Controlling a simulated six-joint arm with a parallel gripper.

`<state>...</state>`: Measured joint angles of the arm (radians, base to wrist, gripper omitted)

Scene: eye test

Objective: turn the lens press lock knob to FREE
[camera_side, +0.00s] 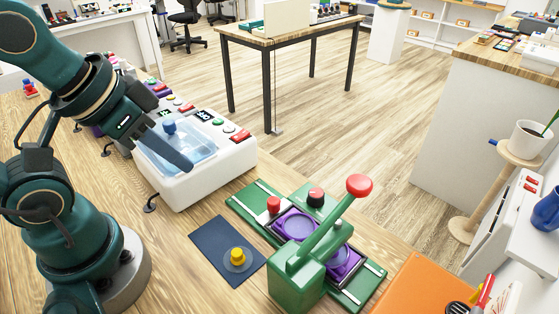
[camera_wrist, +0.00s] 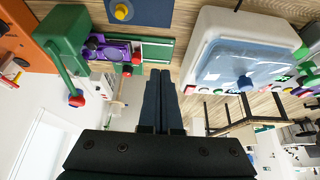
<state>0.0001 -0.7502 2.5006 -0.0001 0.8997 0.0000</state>
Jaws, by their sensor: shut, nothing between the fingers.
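The green lens press (camera_side: 297,277) stands on the wooden table in the side view, its lever raised and ending in a red ball (camera_side: 359,185). On it are a black knob with a red top (camera_side: 316,197) and a red knob (camera_side: 273,205); which is the lock knob and its setting cannot be read. Purple trays (camera_side: 297,226) lie beneath the lever. In the wrist view the press (camera_wrist: 66,45) is upside down at the upper left. My gripper (camera_side: 188,166) is shut and empty, over the white machine's clear lid, left of the press and apart from it. Its fingers show in the wrist view (camera_wrist: 163,72).
The white machine (camera_side: 210,165) with a blue-knobbed clear lid (camera_side: 178,150) stands left of the press. A dark blue mat (camera_side: 215,245) with a yellow knob (camera_side: 237,255) lies between. An orange surface (camera_side: 415,290) is at the right. Bare table shows in front of the mat.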

